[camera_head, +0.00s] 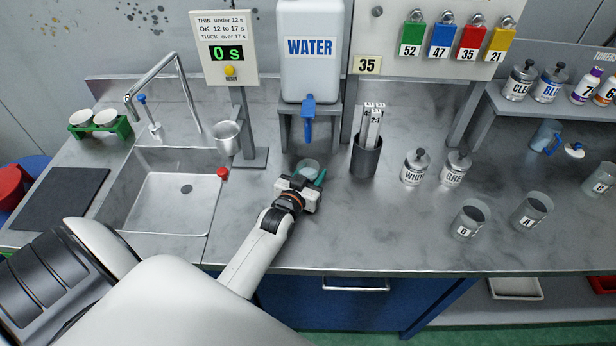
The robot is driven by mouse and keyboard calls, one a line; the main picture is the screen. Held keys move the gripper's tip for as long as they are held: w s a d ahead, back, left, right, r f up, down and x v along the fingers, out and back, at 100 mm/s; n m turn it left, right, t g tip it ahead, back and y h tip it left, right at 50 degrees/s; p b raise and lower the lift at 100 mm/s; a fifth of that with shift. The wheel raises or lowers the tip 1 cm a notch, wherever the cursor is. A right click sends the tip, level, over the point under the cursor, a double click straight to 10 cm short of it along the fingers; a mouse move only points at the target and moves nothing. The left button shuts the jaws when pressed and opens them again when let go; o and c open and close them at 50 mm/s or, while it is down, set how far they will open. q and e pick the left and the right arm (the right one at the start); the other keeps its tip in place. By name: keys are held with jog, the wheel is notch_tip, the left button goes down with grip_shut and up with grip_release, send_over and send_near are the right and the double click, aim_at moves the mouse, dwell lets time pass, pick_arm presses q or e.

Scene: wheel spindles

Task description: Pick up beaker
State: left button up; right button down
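A small, pale, see-through beaker (308,166) stands on the counter below the blue tap (308,119) of the water tank (311,48). My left gripper (310,174) is at the beaker's near side, low over the counter. One teal finger shows along the beaker's right side; the other finger is mostly hidden by the gripper body. The gripper hides the beaker's near lower part. I cannot tell whether the fingers touch the beaker or stand apart from it. My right gripper is not in view.
A dark holder with upright strips (367,156) stands close right of the gripper. The timer stand (250,157) and sink (165,195) are left. Two lidded jars (415,168) and labelled grey cups (469,220) stand right. The counter front is clear.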

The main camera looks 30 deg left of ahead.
aim_at(312, 164)
pick_arm(q)
jog(key=shift+c, duration=1)
jog(key=shift+r, duration=0.75)
notch_tip(312, 164, up, 2)
jog(key=shift+r+b, duration=0.1)
jog(key=shift+b, duration=0.3)
jog(key=f+b+v, duration=0.1)
jog(key=v, duration=0.4)
jog(key=f+b+v, duration=0.1)
jog(key=v, duration=0.5)
jog(key=f+b+v, duration=0.1)
jog(key=v, duration=0.4)
jog(key=shift+s+d, duration=0.1)
jog(key=shift+s, duration=0.5)
jog(key=shift+s+r, duration=0.15)
jog(key=shift+s, duration=0.35)
